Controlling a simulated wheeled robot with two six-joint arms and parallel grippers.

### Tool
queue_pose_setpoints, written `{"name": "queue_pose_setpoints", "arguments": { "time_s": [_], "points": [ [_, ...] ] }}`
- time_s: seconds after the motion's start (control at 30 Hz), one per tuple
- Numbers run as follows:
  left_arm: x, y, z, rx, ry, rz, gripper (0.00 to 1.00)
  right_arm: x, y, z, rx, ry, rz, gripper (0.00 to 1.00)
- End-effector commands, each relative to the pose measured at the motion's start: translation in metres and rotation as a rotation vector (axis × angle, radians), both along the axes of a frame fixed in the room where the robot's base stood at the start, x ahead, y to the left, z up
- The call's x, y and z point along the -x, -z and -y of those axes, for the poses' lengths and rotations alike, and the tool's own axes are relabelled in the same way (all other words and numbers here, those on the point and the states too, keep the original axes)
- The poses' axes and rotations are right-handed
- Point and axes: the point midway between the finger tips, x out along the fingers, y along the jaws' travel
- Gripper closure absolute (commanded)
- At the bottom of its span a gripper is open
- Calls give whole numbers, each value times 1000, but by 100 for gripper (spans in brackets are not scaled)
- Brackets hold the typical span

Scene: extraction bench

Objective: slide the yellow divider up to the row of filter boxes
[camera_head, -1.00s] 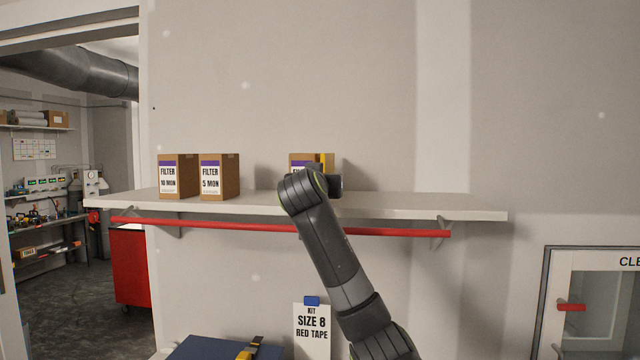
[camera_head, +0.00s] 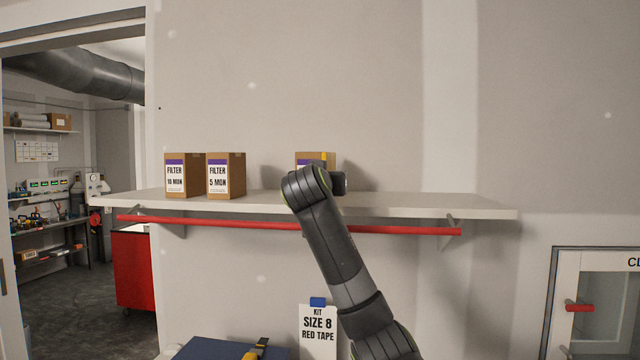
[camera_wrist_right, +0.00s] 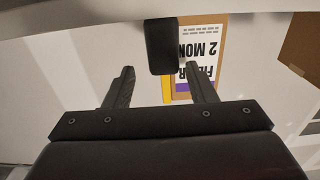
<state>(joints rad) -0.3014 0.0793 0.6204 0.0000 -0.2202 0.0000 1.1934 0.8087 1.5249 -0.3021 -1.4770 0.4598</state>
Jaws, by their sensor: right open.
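The shelf (camera_head: 400,204) carries two filter boxes, the 10 MON box (camera_head: 183,176) and the 5 MON box (camera_head: 226,176), side by side at left. A third filter box (camera_head: 303,159) stands apart to their right, partly hidden by my right arm. A small part of the yellow divider (camera_head: 323,155) shows by this box's top. In the right wrist view the picture is upside down: the yellow divider (camera_wrist_right: 167,90) is a narrow strip beside the 2 MON box (camera_wrist_right: 206,60). My right gripper (camera_wrist_right: 161,82) is open, its fingers apart with the strip between them in the picture; contact is unclear. My left gripper is out of view.
A red rail (camera_head: 250,224) runs under the shelf front. The shelf is clear right of my arm, and a bare gap lies between the 5 MON box and the third box. A dark block (camera_wrist_right: 161,45) hides part of the right wrist view.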

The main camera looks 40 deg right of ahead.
Motion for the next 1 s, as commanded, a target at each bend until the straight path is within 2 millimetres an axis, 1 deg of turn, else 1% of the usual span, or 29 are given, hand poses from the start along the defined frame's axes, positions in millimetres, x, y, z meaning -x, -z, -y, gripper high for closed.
{"name": "queue_pose_setpoints", "arguments": {
  "time_s": [0.17, 0.5, 0.7, 0.83, 1.0],
  "points": [
    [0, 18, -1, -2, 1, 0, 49, 14, 4, -19, 1, -3, 5, 49],
    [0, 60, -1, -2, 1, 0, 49, 65, 5, -82, 0, -6, 8, 49],
    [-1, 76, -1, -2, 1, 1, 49, 92, 3, -114, -1, -6, 7, 49],
    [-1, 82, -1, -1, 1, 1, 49, 102, 2, -126, 0, -3, 5, 49],
    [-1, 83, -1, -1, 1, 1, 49, 108, 1, -133, 0, -1, 2, 49]
  ]
}}
